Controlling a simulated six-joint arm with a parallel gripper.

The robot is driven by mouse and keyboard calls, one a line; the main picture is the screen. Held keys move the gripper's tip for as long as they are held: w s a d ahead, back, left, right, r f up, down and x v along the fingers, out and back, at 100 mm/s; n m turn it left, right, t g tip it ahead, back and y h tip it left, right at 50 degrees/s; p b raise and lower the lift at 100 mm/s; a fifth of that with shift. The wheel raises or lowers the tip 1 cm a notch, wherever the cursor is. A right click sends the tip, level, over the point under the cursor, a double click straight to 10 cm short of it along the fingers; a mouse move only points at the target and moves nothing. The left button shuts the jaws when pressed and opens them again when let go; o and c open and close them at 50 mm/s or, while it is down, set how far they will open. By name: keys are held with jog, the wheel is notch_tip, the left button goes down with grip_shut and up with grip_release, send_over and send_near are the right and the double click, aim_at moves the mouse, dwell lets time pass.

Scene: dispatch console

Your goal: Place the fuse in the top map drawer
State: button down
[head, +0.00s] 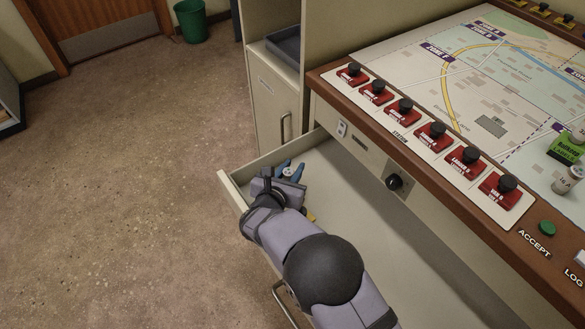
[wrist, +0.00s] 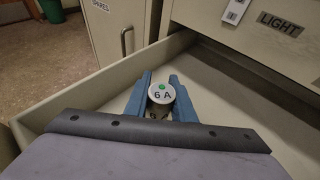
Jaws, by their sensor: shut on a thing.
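My gripper (head: 289,172) has its blue fingers shut on a fuse. The fuse (wrist: 162,93) has a round white cap marked "6 A" with a green dot, and it faces the wrist camera. The open map drawer (head: 350,190) is cream and pulled out below the console top. The gripper and fuse are over the drawer's far left corner, inside its walls in the picture. The drawer also shows in the wrist view (wrist: 225,75). I cannot tell whether the fuse touches the drawer floor. My arm hides part of the drawer.
The console's wooden edge (head: 420,170), with several red-based black buttons, overhangs the drawer's right side. A small yellowish thing (head: 311,216) shows beside my arm. A second fuse (head: 562,186) and a green box (head: 568,148) are on the console. A cabinet (head: 272,105) stands behind the drawer.

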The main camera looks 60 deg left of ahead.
jog(key=c, duration=1.5)
grip_release()
jog(key=shift+r, duration=0.1)
jog(key=shift+r+p, duration=0.65)
jog(key=shift+p, duration=0.35)
jog(key=shift+s+d+r, duration=0.1)
jog(key=shift+s+d, duration=0.05)
jog(key=shift+s, duration=0.2)
jog(key=v, duration=1.1)
jog(key=shift+d+b, duration=0.1)
jog(key=shift+b, duration=0.25)
